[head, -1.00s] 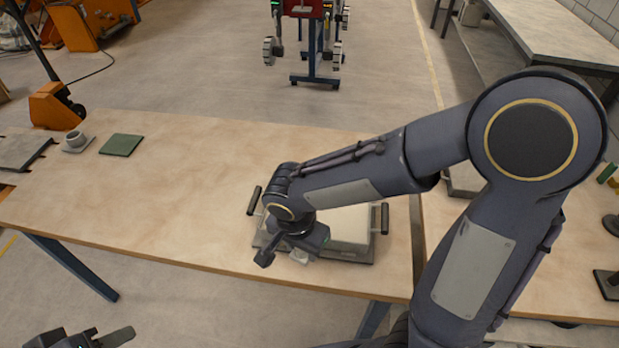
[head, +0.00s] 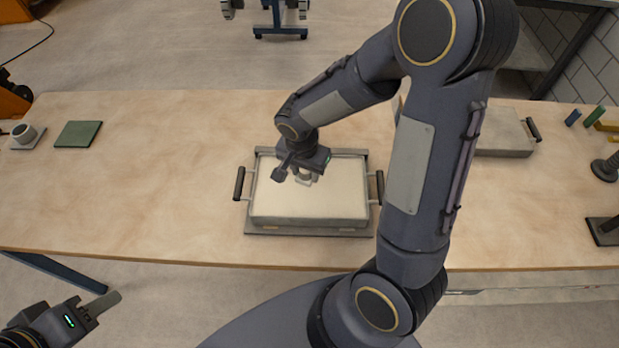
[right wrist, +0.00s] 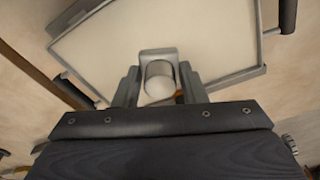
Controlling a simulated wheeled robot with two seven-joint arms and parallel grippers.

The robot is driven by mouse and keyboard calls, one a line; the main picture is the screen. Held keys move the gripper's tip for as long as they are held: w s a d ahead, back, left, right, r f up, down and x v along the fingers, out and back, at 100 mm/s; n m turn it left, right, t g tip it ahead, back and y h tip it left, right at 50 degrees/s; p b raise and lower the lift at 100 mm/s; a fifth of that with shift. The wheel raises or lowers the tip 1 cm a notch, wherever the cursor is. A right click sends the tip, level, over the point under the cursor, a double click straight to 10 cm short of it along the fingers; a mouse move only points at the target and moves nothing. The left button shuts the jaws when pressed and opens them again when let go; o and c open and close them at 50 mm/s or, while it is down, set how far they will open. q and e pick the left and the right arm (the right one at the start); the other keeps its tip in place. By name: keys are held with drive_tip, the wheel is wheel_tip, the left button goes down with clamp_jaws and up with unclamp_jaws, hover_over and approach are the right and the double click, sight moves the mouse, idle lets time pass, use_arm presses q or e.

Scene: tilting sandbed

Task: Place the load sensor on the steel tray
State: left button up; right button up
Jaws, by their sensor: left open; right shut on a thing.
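My right gripper (head: 303,174) is shut on a small pale grey piece, which I take for the load sensor (head: 306,180). In the right wrist view the sensor (right wrist: 160,80) is a light round body on a grey plate between the fingers (right wrist: 160,92). It is over a shallow grey tray (head: 250,219) with a pale, flat fill and dark side handles; I cannot tell whether it touches the fill. A second grey tray (head: 505,145) stands at the right, partly hidden by my arm. I cannot tell which is the steel tray. My left gripper (head: 100,308) is open and empty, off the table's front.
The wooden table (head: 170,190) is clear left of the tray. A green mat (head: 78,134) and a small cup-like piece (head: 24,133) on a plate lie at far left. A dark stand (head: 604,170) and coloured blocks (head: 594,118) are at the right edge.

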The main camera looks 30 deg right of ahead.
sight(310, 178)
drive_tip(key=d+f, duration=0.1)
drive_tip(key=w+f, duration=0.1)
drive_tip(key=shift+d+f+b, duration=0.3)
drive_tip(key=shift+d, duration=0.05)
drive_tip(key=shift+w+f+b, duration=0.1)
drive_tip(key=shift+f+b, duration=0.85)
drive_tip(key=shift+f, duration=0.6)
drive_tip(key=shift+f, duration=0.15)
drive_tip(key=o, duration=1)
drive_tip(key=shift+o, duration=0.2)
